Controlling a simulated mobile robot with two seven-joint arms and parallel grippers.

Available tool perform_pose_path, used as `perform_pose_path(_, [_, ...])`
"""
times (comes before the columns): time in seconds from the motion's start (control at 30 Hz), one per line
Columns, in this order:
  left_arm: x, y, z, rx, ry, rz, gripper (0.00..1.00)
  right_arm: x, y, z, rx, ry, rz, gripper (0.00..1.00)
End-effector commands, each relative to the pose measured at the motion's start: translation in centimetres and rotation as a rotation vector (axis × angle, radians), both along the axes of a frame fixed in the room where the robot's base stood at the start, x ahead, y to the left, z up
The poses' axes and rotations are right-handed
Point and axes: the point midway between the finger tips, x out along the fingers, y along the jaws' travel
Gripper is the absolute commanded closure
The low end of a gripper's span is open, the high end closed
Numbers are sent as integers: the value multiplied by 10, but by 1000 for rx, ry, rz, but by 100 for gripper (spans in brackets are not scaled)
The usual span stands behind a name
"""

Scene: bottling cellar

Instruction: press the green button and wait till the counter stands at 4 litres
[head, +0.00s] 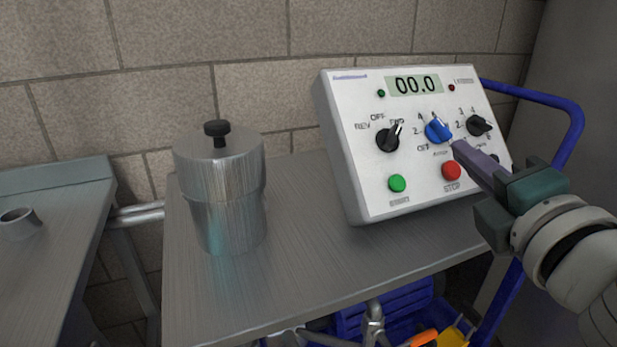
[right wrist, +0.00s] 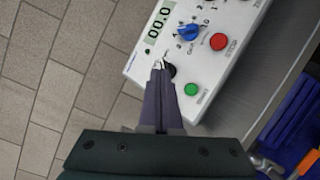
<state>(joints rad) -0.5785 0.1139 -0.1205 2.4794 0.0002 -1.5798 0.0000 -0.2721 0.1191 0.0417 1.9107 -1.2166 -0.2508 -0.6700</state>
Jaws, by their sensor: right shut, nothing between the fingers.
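The green button (head: 397,183) is at the lower left of a white control box (head: 365,200); it also shows in the right wrist view (right wrist: 191,89). The counter (head: 415,85) at the top of the box reads 00.0. A red STOP button (head: 452,171) sits to the right of the green one. My right gripper (head: 457,146) is shut and empty, in front of the panel. In the right wrist view its fingertips (right wrist: 160,68) appear beside the black left knob (right wrist: 170,71), partly hiding it; I cannot tell whether they touch. My left gripper is out of view.
A blue knob (head: 438,130) and a black right knob (head: 479,126) are on the panel. A lidded metal vessel (head: 226,190) stands left of the box on the metal cart top (head: 310,270). A blue rail (head: 545,97) runs behind the box at right.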

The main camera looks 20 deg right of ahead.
Motion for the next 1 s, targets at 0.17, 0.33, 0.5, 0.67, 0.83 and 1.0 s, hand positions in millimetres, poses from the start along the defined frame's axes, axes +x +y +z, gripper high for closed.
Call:
perform_pose_path(0.17, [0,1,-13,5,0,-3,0,3,3,-13,-43,3,21,100])
perform_pose_path(0.33, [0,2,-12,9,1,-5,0,3,3,-11,-45,3,22,100])
perform_pose_path(0.5, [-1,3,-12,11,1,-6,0,3,3,-12,-44,2,22,100])
perform_pose_path(0.67, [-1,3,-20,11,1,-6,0,10,4,-19,-43,1,21,100])
perform_pose_path(0.83, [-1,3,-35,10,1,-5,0,26,5,-36,-43,0,21,100])
perform_pose_path(1.0, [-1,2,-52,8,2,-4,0,44,7,-53,-43,1,21,100])
